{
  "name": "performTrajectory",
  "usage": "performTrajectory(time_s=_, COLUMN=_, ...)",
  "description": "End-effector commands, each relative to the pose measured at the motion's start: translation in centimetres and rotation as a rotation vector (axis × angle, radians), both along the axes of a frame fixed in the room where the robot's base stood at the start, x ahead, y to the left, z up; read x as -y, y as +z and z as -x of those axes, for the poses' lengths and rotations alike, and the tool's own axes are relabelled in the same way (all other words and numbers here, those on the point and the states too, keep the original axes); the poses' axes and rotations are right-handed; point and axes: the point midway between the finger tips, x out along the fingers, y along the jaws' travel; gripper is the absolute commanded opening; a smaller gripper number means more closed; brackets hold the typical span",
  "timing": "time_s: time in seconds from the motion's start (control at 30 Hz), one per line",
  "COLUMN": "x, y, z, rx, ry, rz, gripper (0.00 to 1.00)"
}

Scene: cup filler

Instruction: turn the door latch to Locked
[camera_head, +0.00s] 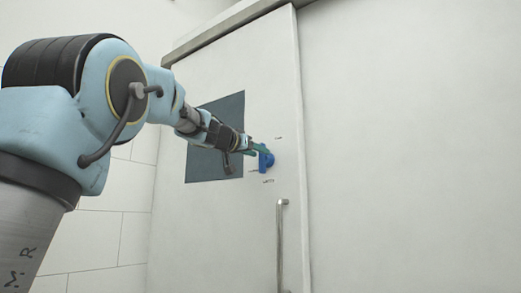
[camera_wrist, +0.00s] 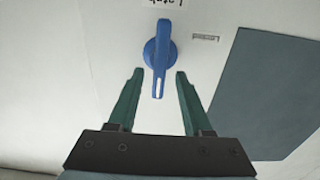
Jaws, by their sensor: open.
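The blue door latch (camera_head: 267,161) is on the white sliding door, above the vertical handle. In the wrist view the latch (camera_wrist: 161,48) is a round hub with a long lever, its slotted end pointing down the picture. My gripper (camera_wrist: 159,73) is open, with one green finger on each side of the slotted end. Gaps show between lever and fingers, and I cannot tell how deep the fingers reach. In the head view my gripper (camera_head: 257,148) is at the latch and partly covers it. A "Latch" label (camera_wrist: 160,2) shows upside down in the wrist view.
The white door (camera_head: 225,235) has a dark square window (camera_head: 205,165) left of the latch and a metal bar handle (camera_head: 280,245) below it. A small label (camera_wrist: 205,37) sits beside the latch; its text is too small to read. The wall at right is bare.

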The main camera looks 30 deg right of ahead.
Motion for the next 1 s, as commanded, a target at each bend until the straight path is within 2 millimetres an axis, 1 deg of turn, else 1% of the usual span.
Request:
performTrajectory(time_s=0.03, x=0.7, y=0.2, z=-0.4, rx=0.000, ry=0.000, rz=-0.001, gripper=0.50)
performTrajectory(time_s=0.2, x=1.9, y=0.1, z=-1.1, rx=0.000, ry=0.000, rz=-0.001, gripper=0.50)
performTrajectory(time_s=0.53, x=2.2, y=0.0, z=-1.2, rx=0.000, ry=0.000, rz=0.001, gripper=0.50)
performTrajectory(time_s=0.57, x=2.2, y=0.0, z=-1.2, rx=0.000, ry=0.000, rz=0.001, gripper=0.48)
performTrajectory(time_s=0.9, x=2.2, y=0.0, z=-1.2, rx=0.000, ry=0.000, rz=0.000, gripper=0.10)
performTrajectory(time_s=1.0, x=2.2, y=0.0, z=-1.2, rx=0.000, ry=0.000, rz=0.000, gripper=0.00)
